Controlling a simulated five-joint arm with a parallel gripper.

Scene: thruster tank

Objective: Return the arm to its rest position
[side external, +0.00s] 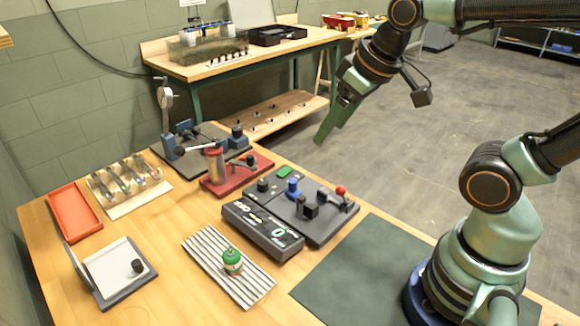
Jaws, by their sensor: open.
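My gripper (336,120) is at the upper middle of the side external view, raised well above the bench, with its green fingers pointing down and to the left. It appears empty, and nothing touches the fingers. The gap between the fingers is hard to see from this angle. My arm is raised and bent, reaching in from the right, above and behind the bench's far edge as seen here.
A dark green mat (350,275) is bare.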

